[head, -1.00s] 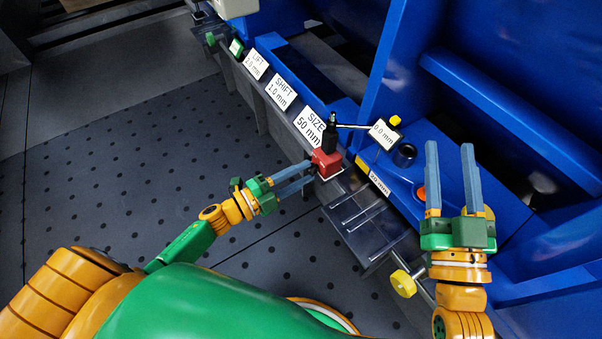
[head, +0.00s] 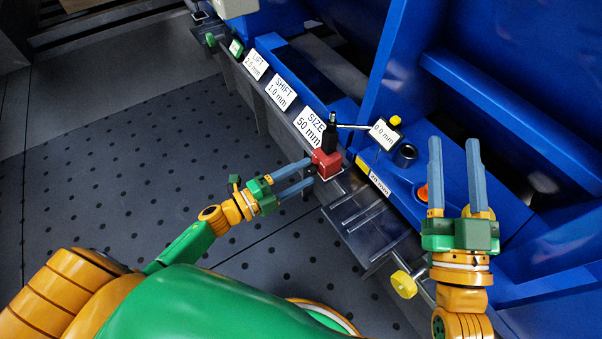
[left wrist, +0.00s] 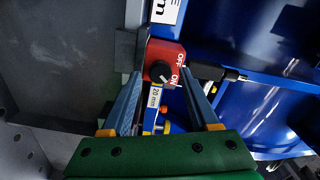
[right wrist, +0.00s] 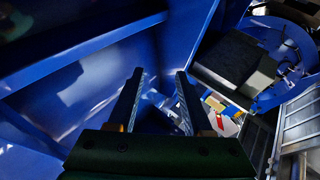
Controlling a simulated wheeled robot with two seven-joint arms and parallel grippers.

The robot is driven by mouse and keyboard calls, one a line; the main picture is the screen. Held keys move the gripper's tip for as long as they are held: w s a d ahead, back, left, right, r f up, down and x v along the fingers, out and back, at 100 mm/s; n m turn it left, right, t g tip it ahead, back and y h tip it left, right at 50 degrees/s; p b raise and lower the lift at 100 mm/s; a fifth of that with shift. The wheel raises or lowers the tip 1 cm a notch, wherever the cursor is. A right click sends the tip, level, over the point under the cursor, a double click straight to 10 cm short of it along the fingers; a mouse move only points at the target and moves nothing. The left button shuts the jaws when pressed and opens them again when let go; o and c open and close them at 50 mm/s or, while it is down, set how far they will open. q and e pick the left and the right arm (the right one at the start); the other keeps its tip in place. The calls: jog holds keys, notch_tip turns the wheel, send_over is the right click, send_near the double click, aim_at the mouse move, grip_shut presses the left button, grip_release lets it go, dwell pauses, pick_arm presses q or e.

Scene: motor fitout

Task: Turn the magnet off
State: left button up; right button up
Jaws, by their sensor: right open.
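The magnet is a red block (head: 327,162) on the front edge of the blue machine, with a dark post behind it. In the left wrist view the red block (left wrist: 163,51) carries OFF and ON labels and a round black knob (left wrist: 161,71). The knob's white mark appears to point toward ON. My left gripper (head: 311,172) is open beside the block. In its wrist view the knob lies between the fingertip lines (left wrist: 160,75); contact cannot be told. My right gripper (head: 454,140) is open and empty above the blue machine, away from the magnet.
A SIZE 50 mm label (head: 310,127) and a dial reading 0.0 mm (head: 384,133) sit close to the magnet. A yellow knob (head: 403,284) is at the lower right. Blue machine walls rise behind. Dotted floor (head: 120,170) lies clear at left.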

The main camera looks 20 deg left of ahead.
pick_arm(q)
jog(key=shift+s+a, duration=0.1)
jog(key=p+v, duration=0.1)
jog(key=v, duration=0.5)
jog(key=shift+s+a, duration=0.25)
jog(key=shift+s, duration=0.1)
pick_arm(e)
notch_tip(320, 180, down, 9)
jog(key=d+g+h, duration=0.1)
jog(key=g+h, duration=0.1)
jog(key=g, duration=0.3)
jog(key=shift+w+m, duration=0.3)
jog(key=shift+w, duration=0.15)
jog(key=shift+d, duration=0.1)
